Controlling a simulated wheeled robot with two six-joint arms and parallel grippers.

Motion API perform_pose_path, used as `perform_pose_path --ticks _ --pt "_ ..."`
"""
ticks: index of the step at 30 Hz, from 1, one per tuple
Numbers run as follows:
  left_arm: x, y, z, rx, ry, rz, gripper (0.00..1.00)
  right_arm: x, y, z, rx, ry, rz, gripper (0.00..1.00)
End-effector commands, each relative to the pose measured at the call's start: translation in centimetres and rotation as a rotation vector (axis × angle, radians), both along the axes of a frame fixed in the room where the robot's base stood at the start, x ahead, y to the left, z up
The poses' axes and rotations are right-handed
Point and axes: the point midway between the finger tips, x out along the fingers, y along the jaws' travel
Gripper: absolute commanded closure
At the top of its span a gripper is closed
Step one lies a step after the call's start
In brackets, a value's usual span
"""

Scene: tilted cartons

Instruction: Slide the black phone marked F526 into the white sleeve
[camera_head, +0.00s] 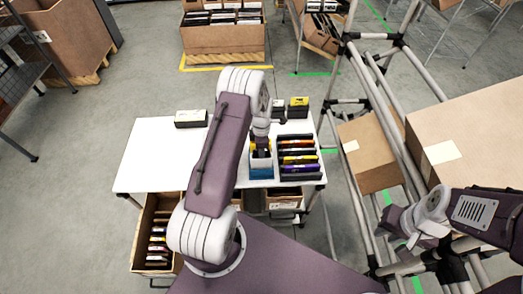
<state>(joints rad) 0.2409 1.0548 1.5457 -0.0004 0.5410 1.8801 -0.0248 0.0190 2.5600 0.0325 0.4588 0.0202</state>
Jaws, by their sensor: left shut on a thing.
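My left gripper (261,140) points down over the right half of the white table. It is shut on the black phone (262,150), of which only a small dark part shows; its F526 mark cannot be read. Right below it stands a small white-and-blue holder (262,173) with white upper walls. I cannot make out the white sleeve clearly; white edges show around the phone's lower end, and I cannot tell how far the phone is inside. My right gripper (401,226) is at the far right by the pipe rack, too small to tell open or shut.
A black rack (313,172) of colourful flat packs stands right of the holder. Small boxes (191,118) (299,106) stand at the table's back. The table's left half (150,160) is bare. A carton of packs (143,232) is at front left; tilted cartons (370,150) lie on the pipe rack.

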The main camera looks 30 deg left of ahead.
Motion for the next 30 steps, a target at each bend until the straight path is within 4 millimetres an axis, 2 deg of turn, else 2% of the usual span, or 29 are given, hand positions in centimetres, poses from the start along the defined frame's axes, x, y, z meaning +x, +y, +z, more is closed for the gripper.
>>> perform_pose_path --ticks 29,30 --pt "0.01 0.01 -0.57 0.000 0.000 0.000 1.00 0.00 0.00 -0.44 0.000 0.000 0.000 0.77" --pt "0.01 0.01 -0.56 0.000 0.000 0.000 0.84 0.00 0.00 -0.44 0.000 0.000 0.000 0.77"
